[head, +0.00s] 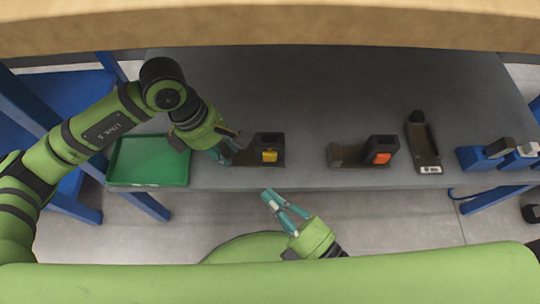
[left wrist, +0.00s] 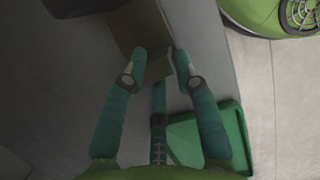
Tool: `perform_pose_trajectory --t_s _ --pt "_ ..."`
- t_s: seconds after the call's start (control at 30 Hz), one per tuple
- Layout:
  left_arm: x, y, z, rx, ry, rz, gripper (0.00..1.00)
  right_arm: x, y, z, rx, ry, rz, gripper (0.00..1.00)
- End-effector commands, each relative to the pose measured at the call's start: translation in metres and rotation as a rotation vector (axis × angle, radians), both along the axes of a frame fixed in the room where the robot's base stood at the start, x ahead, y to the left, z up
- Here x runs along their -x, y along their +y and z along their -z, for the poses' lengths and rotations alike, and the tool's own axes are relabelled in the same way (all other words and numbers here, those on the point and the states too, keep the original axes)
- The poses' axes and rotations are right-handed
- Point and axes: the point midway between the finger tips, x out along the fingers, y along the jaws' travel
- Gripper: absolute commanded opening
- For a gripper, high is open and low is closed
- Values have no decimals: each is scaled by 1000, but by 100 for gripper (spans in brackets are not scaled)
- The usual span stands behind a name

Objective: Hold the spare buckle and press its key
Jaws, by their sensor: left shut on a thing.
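A black buckle with a yellow key (head: 269,155) stands on the grey table, its tan-brown bracket reaching left. I take it as the spare buckle; no label on it can be read. My left gripper (head: 230,151) is shut on the bracket's left end. In the left wrist view, the fingertips (left wrist: 160,68) pinch the bracket's end, and the buckle's brown bracket (left wrist: 140,25) runs toward the top. My right gripper (head: 269,193) is in front of the table edge, below the buckle in the picture, apart from it. Its fingertips look together and empty.
A second buckle with an orange key (head: 381,158) stands further right. A dark holder with a white label (head: 421,143) is beside it, and blue blocks (head: 478,157) sit at the far right. A green tray (head: 149,161) lies left. The back of the table is clear.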

Motion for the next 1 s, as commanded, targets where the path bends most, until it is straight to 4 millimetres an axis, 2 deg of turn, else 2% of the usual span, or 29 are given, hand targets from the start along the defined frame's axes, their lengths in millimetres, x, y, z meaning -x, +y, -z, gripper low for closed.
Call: perform_pose_trajectory --t_s 0.03,0.1,0.47,0.57,0.8,1.0 --pt "2 0 3 -2 6 1 34 0 0 0 0 0 0 0" --pt "1 0 3 -2 6 1 57 0 0 0 0 0 0 0" --pt "0 1 -2 0 0 0 57 0 0 0 0 0 0 0" --pt "-1 3 -12 0 -3 -1 57 0 0 0 0 0 0 0" --pt "-1 14 -51 -1 -2 -1 57 0 0 0 0 0 0 0" --pt "0 20 -69 -1 2 0 57 0 0 0 0 0 0 0"
